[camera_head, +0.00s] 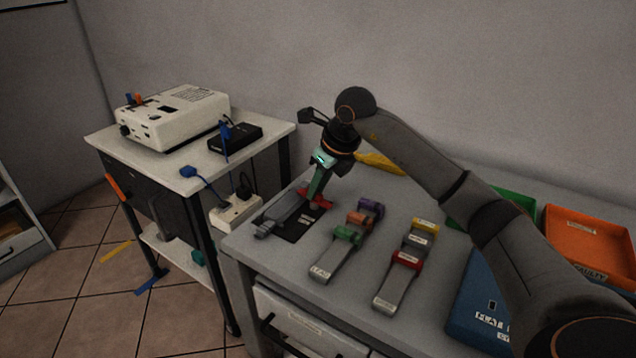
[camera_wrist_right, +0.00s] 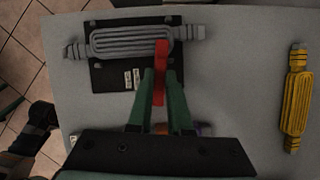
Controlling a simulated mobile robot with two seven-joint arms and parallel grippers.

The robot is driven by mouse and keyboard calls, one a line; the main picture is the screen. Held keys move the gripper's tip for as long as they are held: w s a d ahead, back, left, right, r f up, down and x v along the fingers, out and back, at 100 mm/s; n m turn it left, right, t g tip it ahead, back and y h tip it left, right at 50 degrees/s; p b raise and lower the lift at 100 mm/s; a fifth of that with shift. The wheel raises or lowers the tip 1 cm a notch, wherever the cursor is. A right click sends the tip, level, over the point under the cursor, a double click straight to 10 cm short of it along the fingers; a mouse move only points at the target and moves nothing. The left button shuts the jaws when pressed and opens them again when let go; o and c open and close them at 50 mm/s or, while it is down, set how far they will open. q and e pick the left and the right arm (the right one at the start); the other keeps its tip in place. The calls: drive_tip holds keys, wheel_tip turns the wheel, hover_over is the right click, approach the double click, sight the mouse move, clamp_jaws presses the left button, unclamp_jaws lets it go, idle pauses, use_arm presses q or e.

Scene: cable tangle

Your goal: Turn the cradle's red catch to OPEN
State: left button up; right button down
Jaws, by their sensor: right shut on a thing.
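The cradle is a black plate (camera_head: 300,232) at the near left of the grey table, with a grey ribbed unit (camera_head: 280,215) lying on it. In the right wrist view the plate (camera_wrist_right: 110,84) bears the ribbed unit (camera_wrist_right: 130,40) and two small pale labels, too small to read. The red catch (camera_head: 323,201) is at the unit's right end; it also shows in the wrist view (camera_wrist_right: 161,55) as an upright red bar. My right gripper (camera_head: 316,192) comes from above, its green fingers (camera_wrist_right: 160,82) shut on the catch's near part.
Two grey holders with coloured blocks (camera_head: 348,235) (camera_head: 405,262) lie right of the cradle. A yellow ribbed unit (camera_head: 380,163) lies behind my gripper. Blue (camera_head: 470,315), green (camera_head: 515,203) and orange (camera_head: 590,245) trays fill the right. A white power strip (camera_head: 236,212) is beside the table's left edge.

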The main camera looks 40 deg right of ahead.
drive_tip(key=m+p, duration=0.1)
drive_tip(key=m+h+p, duration=0.1)
drive_tip(key=m, duration=0.1)
drive_tip(key=shift+a+r, duration=0.2)
drive_tip(key=m+h+p, duration=0.1)
drive_tip(key=m, duration=0.3)
drive_tip(key=shift+a+h, duration=0.15)
drive_tip(key=shift+h, duration=0.25)
drive_tip(key=m, duration=0.2)
drive_tip(key=m+g+h+p, duration=0.1)
drive_tip(key=m, duration=0.1)
drive_tip(key=shift+w+a+m+h, duration=0.15)
drive_tip(key=shift+a+m+h, duration=0.05)
drive_tip(key=shift+m+h, duration=0.1)
drive_tip(key=m+g+h+p, duration=0.1)
drive_tip(key=m, duration=0.3)
drive_tip(key=shift+w+f, duration=0.1)
drive_tip(key=shift+w, duration=0.05)
drive_tip(key=shift+m+g, duration=0.3)
drive_tip(key=c, duration=0.8)
unclamp_jaws()
drive_tip(key=shift+c, duration=0.2)
